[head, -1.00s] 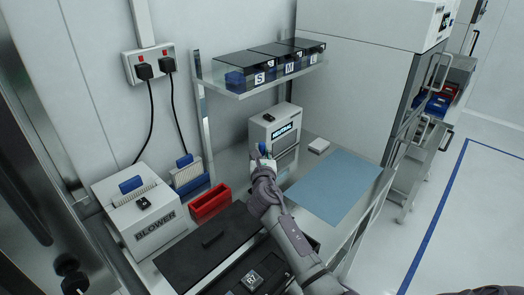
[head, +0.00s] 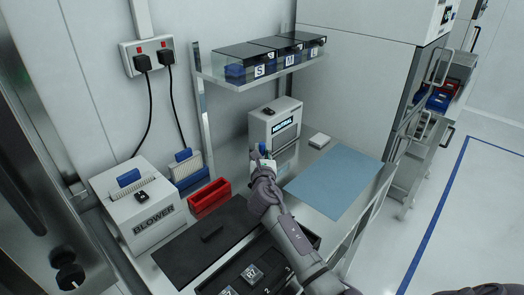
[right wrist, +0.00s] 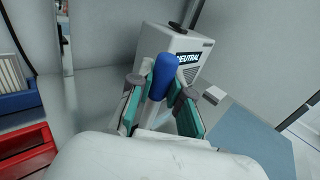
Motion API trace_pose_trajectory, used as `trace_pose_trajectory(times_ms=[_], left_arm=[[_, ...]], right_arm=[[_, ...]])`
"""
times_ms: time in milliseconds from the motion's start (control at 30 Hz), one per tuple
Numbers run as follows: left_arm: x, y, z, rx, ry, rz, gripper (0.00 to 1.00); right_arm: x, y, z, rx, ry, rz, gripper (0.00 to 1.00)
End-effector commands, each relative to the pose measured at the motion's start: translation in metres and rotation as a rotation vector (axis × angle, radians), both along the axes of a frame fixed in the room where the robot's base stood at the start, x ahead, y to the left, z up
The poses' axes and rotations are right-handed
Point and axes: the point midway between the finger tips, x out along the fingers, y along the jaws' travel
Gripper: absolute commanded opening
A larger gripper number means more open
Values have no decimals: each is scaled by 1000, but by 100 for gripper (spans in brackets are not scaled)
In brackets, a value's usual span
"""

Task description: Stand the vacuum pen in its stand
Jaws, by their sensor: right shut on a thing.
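A blue-topped, pen-like thing, which I take for the vacuum pen (right wrist: 165,72), stands roughly upright between the fingers of my right gripper (right wrist: 160,100). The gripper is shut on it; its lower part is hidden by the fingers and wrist. In the head view the blue top of the pen (head: 262,147) shows just above my right gripper (head: 263,163), in front of the NEUTRAL box (head: 275,125). I cannot make out the pen's stand for certain. My left gripper is not in view.
A red bin (head: 209,197) and the BLOWER box (head: 140,212) stand left of my right arm. A dark mat (head: 180,262) holds a small black block (head: 212,234). A blue mat (head: 335,183) lies clear at right. A shelf (head: 265,83) with lidded boxes hangs above.

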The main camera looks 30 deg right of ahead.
Motion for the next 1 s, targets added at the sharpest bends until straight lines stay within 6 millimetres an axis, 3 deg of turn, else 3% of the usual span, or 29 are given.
trace_pose_trajectory(times_ms=[1000], left_arm=[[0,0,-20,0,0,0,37]], right_arm=[[0,0,-27,0,1,0,0]])
